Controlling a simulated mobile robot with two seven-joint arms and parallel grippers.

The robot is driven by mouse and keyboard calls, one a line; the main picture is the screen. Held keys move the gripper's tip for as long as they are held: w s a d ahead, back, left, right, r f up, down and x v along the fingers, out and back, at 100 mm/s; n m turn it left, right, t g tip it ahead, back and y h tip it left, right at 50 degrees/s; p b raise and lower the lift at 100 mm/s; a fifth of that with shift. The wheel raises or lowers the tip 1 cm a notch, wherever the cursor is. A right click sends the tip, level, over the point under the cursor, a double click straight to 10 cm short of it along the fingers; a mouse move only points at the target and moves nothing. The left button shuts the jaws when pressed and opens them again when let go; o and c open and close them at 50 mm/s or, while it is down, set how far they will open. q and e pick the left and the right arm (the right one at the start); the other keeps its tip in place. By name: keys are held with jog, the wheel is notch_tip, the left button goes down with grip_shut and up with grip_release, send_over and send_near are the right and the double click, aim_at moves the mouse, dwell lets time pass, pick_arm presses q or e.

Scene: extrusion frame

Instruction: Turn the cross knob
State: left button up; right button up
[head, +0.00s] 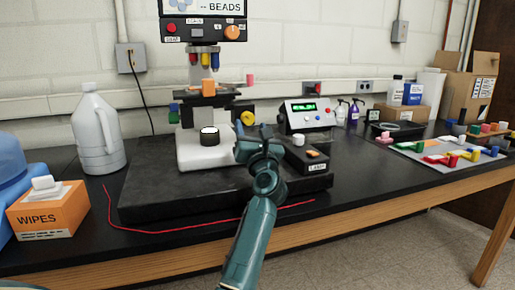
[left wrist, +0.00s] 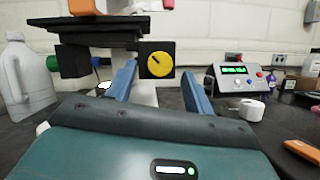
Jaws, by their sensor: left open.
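A round yellow knob (head: 248,118) with a dark mark sits on the side of the microscope-like stand. In the left wrist view the yellow knob (left wrist: 160,64) is on a black block, facing me. I cannot make out a cross shape on it. My left gripper (head: 258,138) is in front of the stand, just below and in front of the knob. In the left wrist view my left gripper (left wrist: 159,70) is open, with its blue fingers on either side of the knob's direction and nothing between them. The fingers look short of the knob. My right gripper is not in view.
The stand rests on a dark slab (head: 150,200). A black box (head: 306,157) and a meter with a green display (head: 305,114) are to the right. A white jug (head: 97,135) and an orange wipes box (head: 48,212) are left. A red cord (head: 170,231) lies in front.

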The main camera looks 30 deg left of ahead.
pick_arm(q)
jog(key=v, duration=1)
jog(key=shift+b, duration=0.4)
jog(key=shift+w+r, duration=0.1)
